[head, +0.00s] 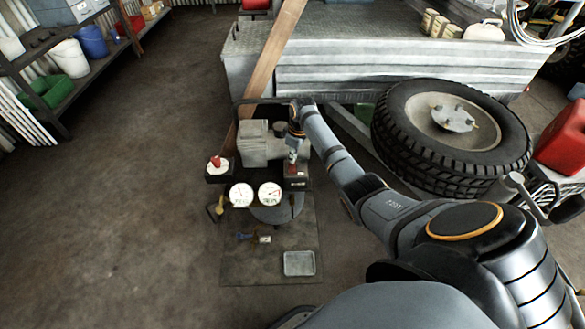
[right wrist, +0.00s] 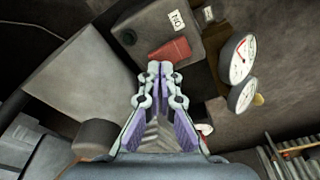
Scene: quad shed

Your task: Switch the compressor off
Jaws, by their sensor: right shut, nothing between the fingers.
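The compressor (head: 262,150) is a grey machine with two white dial gauges (head: 241,194) on its front. A dark switch box (head: 297,184) sits to the right of the gauges. In the right wrist view the box carries a red switch (right wrist: 170,52) and a white label (right wrist: 177,21) with lettering. My right gripper (head: 292,160) points down over the box; its shut, empty fingertips (right wrist: 160,68) appear just beside the red switch. I cannot tell whether they touch it. In the head view the gripper largely hides the switch. My left gripper is out of view.
A red knob (head: 216,161) stands left of the gauges. A mat (head: 240,270) with a small tray (head: 299,263) lies in front. A large tyre (head: 450,135) is to the right, and a wooden plank (head: 275,55) leans behind. The floor at left is clear.

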